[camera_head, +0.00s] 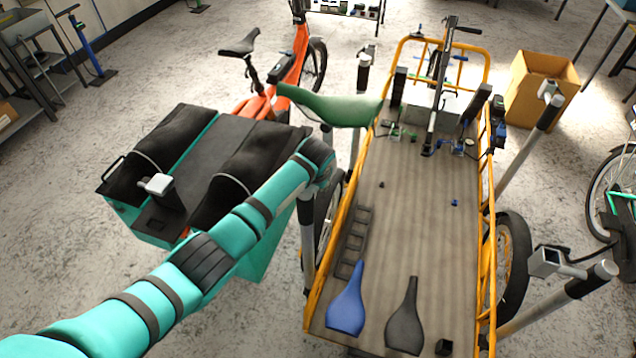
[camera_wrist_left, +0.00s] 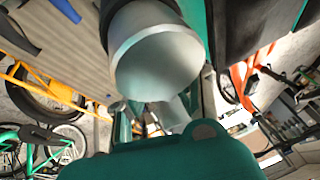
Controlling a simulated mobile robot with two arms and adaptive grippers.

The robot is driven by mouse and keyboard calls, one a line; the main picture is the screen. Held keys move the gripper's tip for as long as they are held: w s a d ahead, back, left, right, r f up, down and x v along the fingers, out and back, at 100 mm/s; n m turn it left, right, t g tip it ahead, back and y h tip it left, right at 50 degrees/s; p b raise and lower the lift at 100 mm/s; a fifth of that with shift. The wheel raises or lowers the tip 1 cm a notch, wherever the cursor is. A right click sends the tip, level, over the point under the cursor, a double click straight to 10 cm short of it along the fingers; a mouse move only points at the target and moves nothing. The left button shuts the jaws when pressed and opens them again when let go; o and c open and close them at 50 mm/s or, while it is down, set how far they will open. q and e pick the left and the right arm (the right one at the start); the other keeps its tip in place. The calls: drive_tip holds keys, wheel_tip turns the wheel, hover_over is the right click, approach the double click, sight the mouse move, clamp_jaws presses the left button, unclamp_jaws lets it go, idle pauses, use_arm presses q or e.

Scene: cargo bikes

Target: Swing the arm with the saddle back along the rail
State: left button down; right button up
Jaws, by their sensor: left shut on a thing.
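The green saddle (camera_head: 335,108) is up beside the left side of the cargo bike's yellow rail (camera_head: 340,225), its narrow end toward the upper left. My left arm reaches in from the left, and my left gripper (camera_head: 321,150) is at the saddle's underside, shut on it. The fingers are mostly hidden by the wrist. In the left wrist view a dark green surface fills the lower middle, close to the camera, and a grey post end (camera_wrist_left: 158,62) shows above it. My right gripper is not in view.
A blue saddle (camera_head: 346,302) and a black saddle (camera_head: 405,318) lie on the cargo bed (camera_head: 420,230). A grey stand post (camera_head: 306,245) rises just below my left wrist. A teal box with black bags (camera_head: 200,165) lies under my arm. A cardboard box (camera_head: 540,90) stands at the right.

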use_arm(q)
drive_tip(key=shift+w+a+r+n+y, duration=0.1)
drive_tip(key=shift+w+a+n+y, duration=0.2)
drive_tip(key=shift+n, duration=0.4)
drive_tip(key=shift+a, duration=0.1)
drive_tip(key=c, duration=1.5)
unclamp_jaws()
drive_tip(key=shift+o, duration=0.2)
drive_tip(key=shift+s, duration=0.1)
drive_tip(key=v, duration=1.1)
drive_tip(key=shift+r, duration=0.4)
drive_tip(key=shift+s, duration=0.15)
